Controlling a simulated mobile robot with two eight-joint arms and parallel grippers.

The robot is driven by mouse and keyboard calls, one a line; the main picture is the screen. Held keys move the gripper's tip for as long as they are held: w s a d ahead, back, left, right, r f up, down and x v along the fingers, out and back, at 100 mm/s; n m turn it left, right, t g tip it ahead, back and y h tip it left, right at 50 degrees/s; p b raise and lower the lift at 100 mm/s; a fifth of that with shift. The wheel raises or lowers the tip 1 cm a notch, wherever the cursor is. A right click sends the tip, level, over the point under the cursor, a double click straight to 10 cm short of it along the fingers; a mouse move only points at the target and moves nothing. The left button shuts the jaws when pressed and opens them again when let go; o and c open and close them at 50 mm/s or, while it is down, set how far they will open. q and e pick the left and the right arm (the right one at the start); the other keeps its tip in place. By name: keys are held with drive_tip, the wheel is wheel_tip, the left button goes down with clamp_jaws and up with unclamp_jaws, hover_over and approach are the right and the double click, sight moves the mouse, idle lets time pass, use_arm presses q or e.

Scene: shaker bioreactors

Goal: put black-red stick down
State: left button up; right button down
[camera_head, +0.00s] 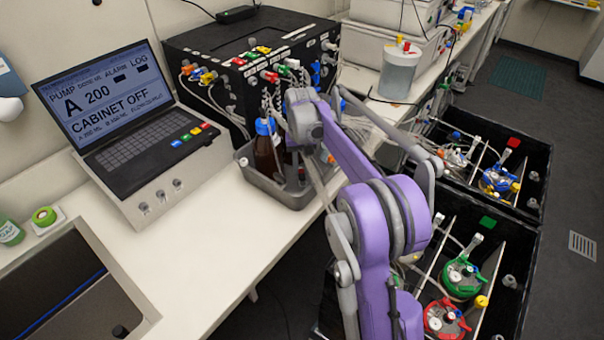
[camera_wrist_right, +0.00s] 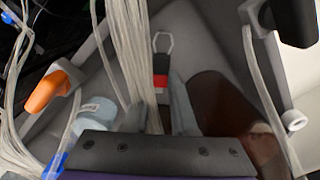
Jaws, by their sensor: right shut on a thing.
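The black-red stick (camera_wrist_right: 161,80) shows in the right wrist view as a narrow piece with a red band, a black band and a pale loop at its far end. My right gripper (camera_wrist_right: 158,100) is shut on it, with one grey finger clear and the other partly covered by clear tubing. The gripper is low in the grey tray (camera_head: 287,194), beside a brown bottle (camera_head: 265,154) with a blue cap. In the head view my purple arm reaches to the tray and hides much of the gripper. I cannot tell whether the stick touches the tray floor. My left gripper is not in view.
Bundles of clear tubing (camera_wrist_right: 132,50) hang close around the gripper. An orange-ended connector (camera_wrist_right: 47,91) is at left. Behind the tray stands a black pump box (camera_head: 235,65); a control laptop (camera_head: 125,125) is left. Bare white bench (camera_head: 215,245) lies in front.

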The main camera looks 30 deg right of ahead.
sight(301, 172)
drive_tip(key=shift+w+f, duration=0.1)
drive_tip(key=shift+f, duration=2.05)
drive_tip(key=shift+f, duration=0.2)
drive_tip(key=c, duration=0.7)
unclamp_jaws()
